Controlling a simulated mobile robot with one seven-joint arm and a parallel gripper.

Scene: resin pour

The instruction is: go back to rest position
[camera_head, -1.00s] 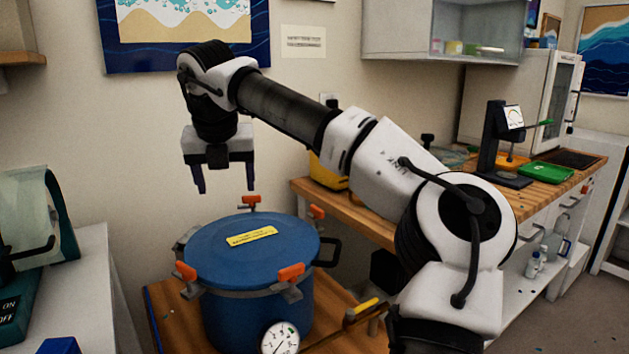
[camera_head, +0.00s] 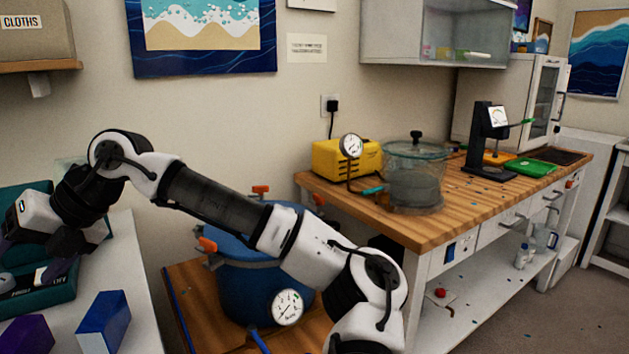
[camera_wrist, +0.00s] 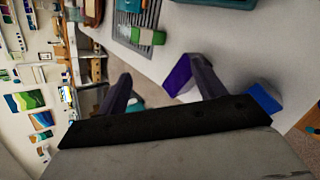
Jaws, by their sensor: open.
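My gripper (camera_wrist: 163,88) is open and empty in the wrist view, with its two dark fingers spread apart. In the head view my arm reaches to the left. My gripper (camera_head: 30,262) is there at the left edge, above the white counter (camera_head: 128,262) and partly cut off by the frame. The blue pressure pot (camera_head: 238,290) with orange clamps stands behind my arm.
A blue block (camera_head: 103,322) and a purple block (camera_head: 27,336) sit on the white counter near my gripper. On the wooden bench (camera_head: 440,225) stand a yellow pump (camera_head: 335,158), a clear lidded chamber (camera_head: 415,180) and a black stand (camera_head: 487,140).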

